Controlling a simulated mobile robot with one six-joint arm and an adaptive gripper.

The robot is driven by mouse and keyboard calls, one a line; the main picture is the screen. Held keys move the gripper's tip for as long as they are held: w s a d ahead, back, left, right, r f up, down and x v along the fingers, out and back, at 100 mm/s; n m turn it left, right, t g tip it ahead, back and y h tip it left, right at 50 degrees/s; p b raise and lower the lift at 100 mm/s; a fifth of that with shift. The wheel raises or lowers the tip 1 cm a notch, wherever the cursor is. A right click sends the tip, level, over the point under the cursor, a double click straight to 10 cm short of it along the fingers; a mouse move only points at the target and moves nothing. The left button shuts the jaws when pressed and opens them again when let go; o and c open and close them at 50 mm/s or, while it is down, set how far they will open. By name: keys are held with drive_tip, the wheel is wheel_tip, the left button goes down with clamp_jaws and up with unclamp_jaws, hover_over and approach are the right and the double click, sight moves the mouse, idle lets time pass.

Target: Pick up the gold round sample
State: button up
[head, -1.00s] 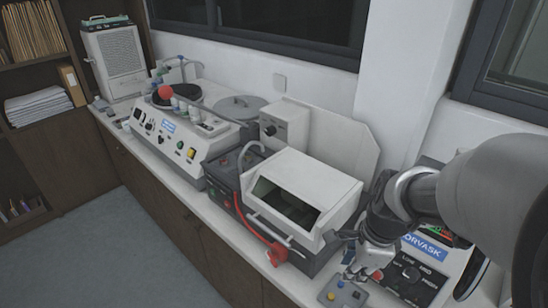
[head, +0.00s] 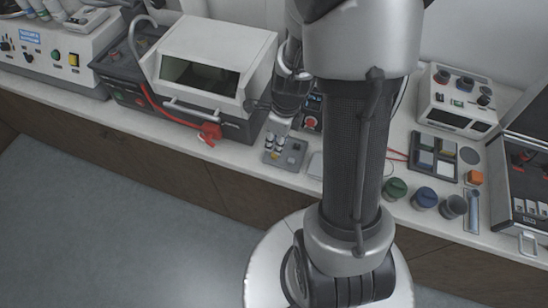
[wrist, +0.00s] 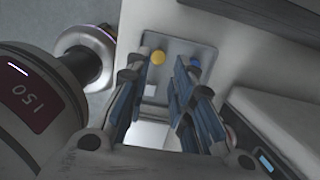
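The gold round sample (wrist: 157,57) lies on a small grey tray (wrist: 180,48) in the wrist view, left of a blue round piece (wrist: 195,62). My gripper (wrist: 162,82) is open, with a clear gap between its blue-grey fingers. The gold sample shows just past the fingertips, near the left finger; I cannot tell how high the fingers are above it. In the head view my gripper (head: 275,145) is over the left part of the tray (head: 296,158), and I cannot make out the gold sample there.
A white-hooded machine (head: 215,60) with a red hose stands left of the tray. My arm covers much of the counter's middle. To the right are a grey sample box (head: 434,157), green (head: 397,188) and blue (head: 424,197) round containers, and an open case (head: 525,180).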

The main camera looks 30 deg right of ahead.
sight(274, 156)
wheel_tip(274, 156, down, 6)
drive_tip(key=b, duration=0.3)
drive_tip(key=shift+w+a+r+b, duration=0.1)
drive_tip(key=shift+a+b, duration=0.05)
drive_tip(key=shift+b, duration=0.15)
drive_tip(key=shift+r, duration=0.1)
drive_tip(key=shift+c, duration=0.3)
clamp_jaws()
